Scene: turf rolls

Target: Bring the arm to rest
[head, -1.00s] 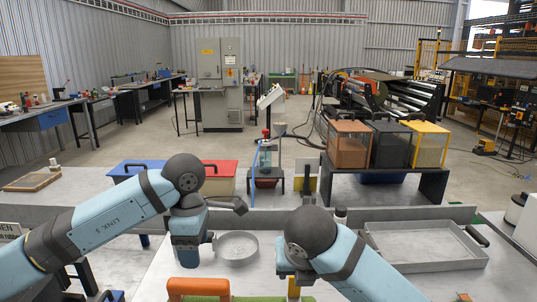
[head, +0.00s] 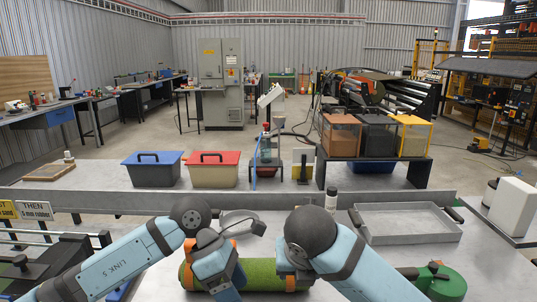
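My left arm (head: 125,258) comes in from the lower left and bends down at its wrist (head: 190,214) over the near bench. Its lower end is in front of a green turf roll (head: 262,272) with orange at its ends. The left fingertips are hidden, so I cannot tell whether they touch the roll. My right arm (head: 360,268) comes in from the lower right. Its rounded wrist (head: 311,230) is above the roll's right end and hides the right gripper's fingers.
A shallow grey tray (head: 458,238) lies right of my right arm. Blue (head: 152,175) and red-lidded (head: 213,175) bins stand beyond the bench ledge. A green device (head: 445,284) is at lower right.

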